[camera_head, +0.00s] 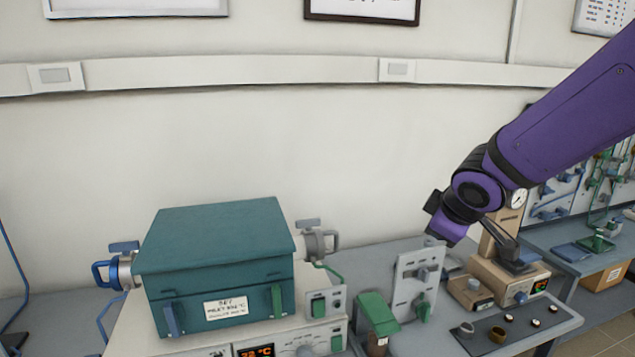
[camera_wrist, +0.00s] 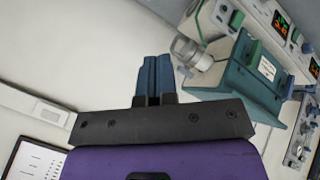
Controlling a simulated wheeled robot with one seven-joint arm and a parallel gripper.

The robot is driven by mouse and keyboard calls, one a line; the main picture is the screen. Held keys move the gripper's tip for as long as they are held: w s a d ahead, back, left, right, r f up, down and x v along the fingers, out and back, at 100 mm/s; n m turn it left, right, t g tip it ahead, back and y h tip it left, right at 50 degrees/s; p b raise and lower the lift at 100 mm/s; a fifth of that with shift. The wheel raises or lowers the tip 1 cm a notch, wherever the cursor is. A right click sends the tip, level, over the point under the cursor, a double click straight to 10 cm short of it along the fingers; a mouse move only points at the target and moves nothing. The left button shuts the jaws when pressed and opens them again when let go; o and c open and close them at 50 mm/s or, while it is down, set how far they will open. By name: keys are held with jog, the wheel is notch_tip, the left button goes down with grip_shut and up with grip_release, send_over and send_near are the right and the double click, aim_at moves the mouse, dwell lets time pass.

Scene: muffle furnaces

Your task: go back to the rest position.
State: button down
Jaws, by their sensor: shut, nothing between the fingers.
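My gripper shows in the wrist view (camera_wrist: 154,62), its two dark blue fingers side by side and touching, with nothing between them. In the head view my purple arm comes in from the upper right and its end hangs in the air above the bench, to the right of the furnace; the fingers are not clear there. A teal furnace (camera_head: 215,245) stands on the bench at lower left in the head view. In the wrist view, a teal furnace (camera_wrist: 248,78) is at upper right, apart from the fingers.
Right of the furnace are a grey panel with a green valve (camera_head: 404,290), a green-topped holder (camera_head: 376,313) and a beige instrument (camera_head: 505,280). Small cups (camera_head: 466,328) stand on a dark mat. The wall area above the furnace is clear.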

jog(key=s+d+r+m, duration=0.2)
jog(key=s+r+m, duration=0.1)
jog(key=s, duration=0.4)
jog(key=s+d+r+m+g, duration=0.1)
jog(key=s+d+r+m, duration=0.2)
jog(key=s, duration=0.5)
jog(key=s+d+r+m+g, duration=0.1)
jog(key=s+d+r+m, duration=0.1)
jog(key=s, duration=0.6)
jog(key=shift+d+r+m, duration=0.25)
jog(key=shift+r+m, duration=0.45)
jog(key=shift+m, duration=0.7)
